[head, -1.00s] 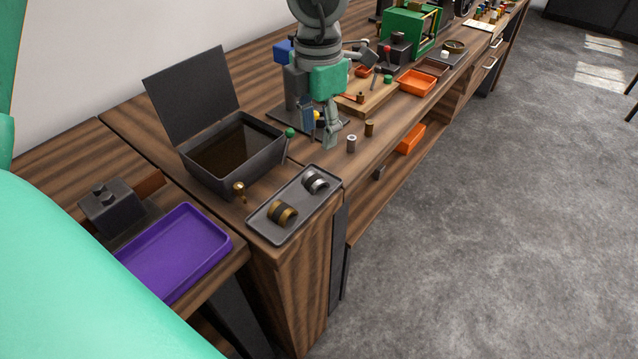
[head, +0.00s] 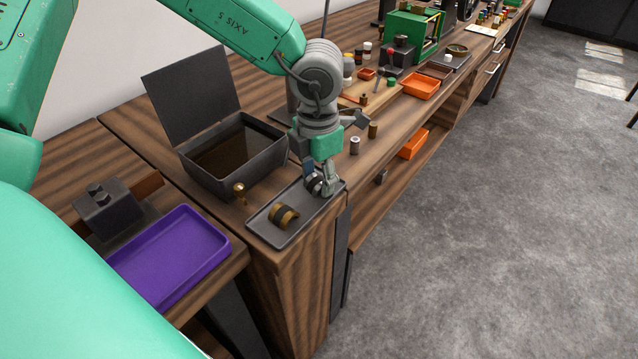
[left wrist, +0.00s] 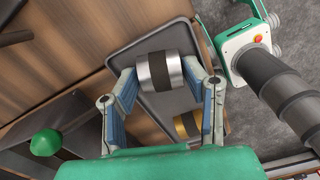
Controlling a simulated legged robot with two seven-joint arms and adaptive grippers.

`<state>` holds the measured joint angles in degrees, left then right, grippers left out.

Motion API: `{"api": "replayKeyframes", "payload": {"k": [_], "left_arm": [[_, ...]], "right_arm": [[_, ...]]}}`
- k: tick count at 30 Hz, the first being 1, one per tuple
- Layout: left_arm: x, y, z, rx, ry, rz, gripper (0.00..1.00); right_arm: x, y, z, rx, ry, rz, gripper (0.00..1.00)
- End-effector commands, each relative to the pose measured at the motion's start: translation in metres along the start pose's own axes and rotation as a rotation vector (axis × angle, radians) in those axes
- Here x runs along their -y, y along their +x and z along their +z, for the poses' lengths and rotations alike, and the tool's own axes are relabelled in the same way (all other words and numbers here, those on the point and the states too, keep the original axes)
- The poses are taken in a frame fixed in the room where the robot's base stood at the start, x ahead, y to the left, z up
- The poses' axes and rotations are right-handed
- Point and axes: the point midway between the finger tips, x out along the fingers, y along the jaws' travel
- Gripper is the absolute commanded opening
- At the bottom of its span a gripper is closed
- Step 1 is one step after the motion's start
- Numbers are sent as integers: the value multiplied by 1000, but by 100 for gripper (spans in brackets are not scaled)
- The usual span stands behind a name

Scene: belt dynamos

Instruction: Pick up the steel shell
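The steel shell (head: 314,184), a silver ring with a dark band, lies on its side at the far end of the grey tray (head: 262,234). It also shows in the left wrist view (left wrist: 160,71). My left gripper (head: 321,188) is down over it, with one finger on each side of the shell. In the left wrist view, my left gripper's fingertips (left wrist: 160,72) are spread around the shell, and I see no firm hold. A brass shell (head: 283,216) with a dark band lies in the nearer half of the tray. My right gripper is not in view.
An open dark bin (head: 240,165) with a raised lid stands left of the tray. A small brass knob (head: 239,190) stands between them. A purple tray (head: 172,255) lies nearer left. Small cylinders (head: 355,146) and orange trays (head: 421,85) are further back.

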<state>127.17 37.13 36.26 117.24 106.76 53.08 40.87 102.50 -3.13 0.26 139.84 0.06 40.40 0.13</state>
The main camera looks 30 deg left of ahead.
Motion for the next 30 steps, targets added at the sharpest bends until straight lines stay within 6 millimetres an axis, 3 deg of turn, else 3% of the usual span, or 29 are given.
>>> {"api": "replayKeyframes", "payload": {"k": [2,6,17,30], "left_arm": [[0,-1,0,1,0,0,40],[0,-1,0,0,0,0,3],[0,-8,1,3,-1,0,0],[0,-88,1,4,-2,0,0]], "right_arm": [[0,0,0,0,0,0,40],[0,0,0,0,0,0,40],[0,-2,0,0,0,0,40],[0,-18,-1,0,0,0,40]]}}
